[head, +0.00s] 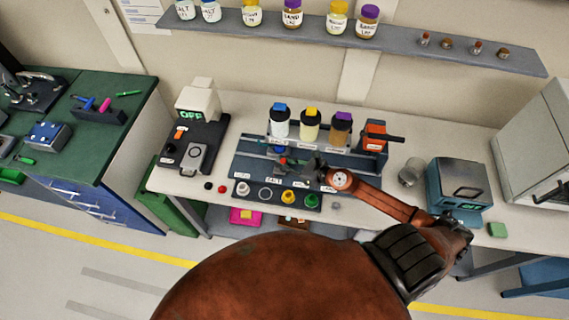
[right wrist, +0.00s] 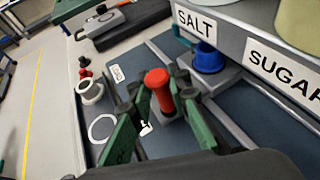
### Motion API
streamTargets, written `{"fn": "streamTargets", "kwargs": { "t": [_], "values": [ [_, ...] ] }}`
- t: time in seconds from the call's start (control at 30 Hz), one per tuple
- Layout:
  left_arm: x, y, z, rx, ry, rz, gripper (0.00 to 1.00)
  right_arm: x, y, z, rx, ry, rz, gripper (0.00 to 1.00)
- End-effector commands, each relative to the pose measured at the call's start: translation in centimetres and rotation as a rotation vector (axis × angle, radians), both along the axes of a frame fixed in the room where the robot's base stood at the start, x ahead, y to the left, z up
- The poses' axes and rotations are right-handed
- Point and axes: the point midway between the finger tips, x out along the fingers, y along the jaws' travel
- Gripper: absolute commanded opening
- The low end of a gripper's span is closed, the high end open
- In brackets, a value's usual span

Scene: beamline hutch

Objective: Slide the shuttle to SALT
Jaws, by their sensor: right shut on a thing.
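The dispenser rack holds a blue-capped bottle (head: 280,122) at the left, with yellow- and purple-capped bottles to its right. The wrist view shows the SALT label (right wrist: 197,24) at the left of the SUGAR label (right wrist: 284,75). The shuttle's red knob (right wrist: 158,78) stands upright between the green fingers of my right gripper (right wrist: 158,98), which is shut on it. A blue round piece (right wrist: 208,58) sits just behind the knob, below the SALT label. In the head view my right gripper (head: 288,164) is in front of the SALT bottle and partly hides the shuttle. My left gripper is out of view.
A front strip holds white (head: 242,188), yellow (head: 288,197) and green (head: 311,201) round pieces and an empty ring (head: 265,193). A scale reading OFF (head: 198,98) stands left. A metal cup (head: 411,172) and a teal device (head: 459,186) stand right.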

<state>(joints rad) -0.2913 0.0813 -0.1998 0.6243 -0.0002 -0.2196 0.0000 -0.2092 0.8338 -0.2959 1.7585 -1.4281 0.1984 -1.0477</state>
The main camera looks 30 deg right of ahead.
Motion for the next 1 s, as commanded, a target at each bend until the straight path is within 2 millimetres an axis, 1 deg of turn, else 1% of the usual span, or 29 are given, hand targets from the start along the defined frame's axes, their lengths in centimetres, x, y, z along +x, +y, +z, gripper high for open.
{"fn": "streamTargets", "kwargs": {
  "t": [0.03, 0.17, 0.33, 0.37, 0.5, 0.57, 0.73, 0.8, 0.87, 1.0],
  "values": [
    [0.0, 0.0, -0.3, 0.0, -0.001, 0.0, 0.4, 0.1, 0.0, -0.1, -0.001, -0.001, 0.004, 0.0],
    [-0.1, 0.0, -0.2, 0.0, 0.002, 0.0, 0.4, 0.1, 0.1, 0.1, -0.001, -0.001, 0.009, 0.0],
    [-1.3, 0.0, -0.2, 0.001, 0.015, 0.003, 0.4, 0.1, 0.1, 0.1, -0.001, 0.0, 0.008, 0.0],
    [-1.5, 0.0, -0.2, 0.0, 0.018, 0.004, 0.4, 0.0, 0.1, 0.1, -0.001, -0.001, 0.007, 0.17],
    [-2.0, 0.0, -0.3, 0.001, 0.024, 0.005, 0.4, 0.0, 0.0, 0.1, -0.002, -0.001, 0.006, 0.27],
    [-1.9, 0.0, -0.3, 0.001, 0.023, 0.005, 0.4, 0.0, 0.0, 0.1, -0.001, 0.0, 0.006, 0.3],
    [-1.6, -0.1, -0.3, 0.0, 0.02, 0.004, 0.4, 0.0, 0.0, 0.1, -0.001, 0.001, 0.006, 0.3],
    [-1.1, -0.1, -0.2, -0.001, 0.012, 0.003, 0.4, -0.1, 0.0, 0.1, -0.001, 0.001, 0.006, 0.3],
    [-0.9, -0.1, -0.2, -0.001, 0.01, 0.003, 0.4, -0.2, -0.1, 0.1, -0.001, 0.001, 0.006, 0.3],
    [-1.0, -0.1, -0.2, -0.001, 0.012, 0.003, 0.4, -1.4, -0.7, 0.5, 0.0, 0.003, 0.005, 0.3]
  ]
}}
